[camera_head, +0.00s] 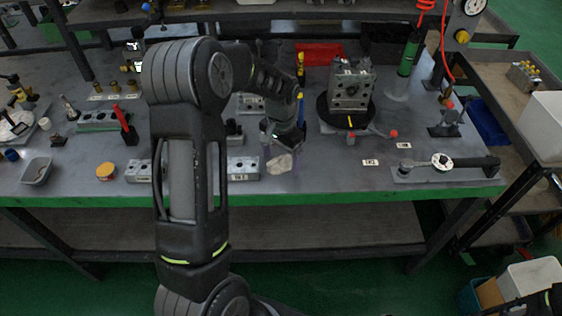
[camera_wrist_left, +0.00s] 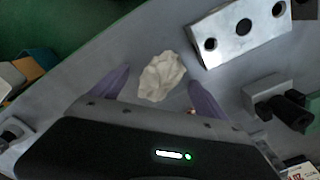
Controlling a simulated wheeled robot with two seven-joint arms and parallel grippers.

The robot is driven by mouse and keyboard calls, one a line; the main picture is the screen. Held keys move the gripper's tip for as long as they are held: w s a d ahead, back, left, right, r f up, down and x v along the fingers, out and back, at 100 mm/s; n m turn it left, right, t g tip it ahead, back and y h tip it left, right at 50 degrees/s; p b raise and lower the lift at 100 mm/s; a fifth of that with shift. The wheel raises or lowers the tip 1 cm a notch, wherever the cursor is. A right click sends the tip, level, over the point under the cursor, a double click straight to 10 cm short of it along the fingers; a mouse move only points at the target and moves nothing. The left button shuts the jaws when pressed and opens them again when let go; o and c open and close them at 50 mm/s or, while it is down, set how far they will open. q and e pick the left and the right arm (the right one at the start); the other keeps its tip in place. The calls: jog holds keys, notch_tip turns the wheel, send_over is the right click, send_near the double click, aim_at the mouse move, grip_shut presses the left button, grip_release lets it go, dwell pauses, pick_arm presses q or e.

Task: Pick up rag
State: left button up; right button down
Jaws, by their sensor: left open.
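A crumpled off-white rag (camera_head: 280,163) lies on the grey worktable near its front edge. In the left wrist view the rag (camera_wrist_left: 161,76) sits between the two purple fingers. My left gripper (camera_head: 283,150) reaches over the table to the rag from behind. Its fingers are spread, one on each side of the rag, and do not grip it. In the left wrist view the gripper (camera_wrist_left: 158,82) shows a gap between each finger and the rag. I cannot tell how high the fingertips are above the table. My right gripper is not in view.
A drilled metal block (camera_wrist_left: 243,32) lies close to the rag. A large valve block (camera_head: 351,86) stands on a dark round turntable (camera_head: 333,123) to the right. A wrench (camera_head: 441,161) lies on a plate further right. The table's green front edge (camera_head: 330,196) is near the rag.

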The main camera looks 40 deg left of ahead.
aim_at(281, 157)
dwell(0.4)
pick_arm(q)
jog(key=c, duration=1.6)
jog(key=shift+r, duration=0.15)
notch_tip(281, 157, up, 10)
jog(key=shift+f+b, duration=0.1)
jog(key=shift+b, duration=0.55)
jog(key=shift+c, duration=0.2)
jog(key=o, duration=0.9)
jog(key=c, duration=0.6)
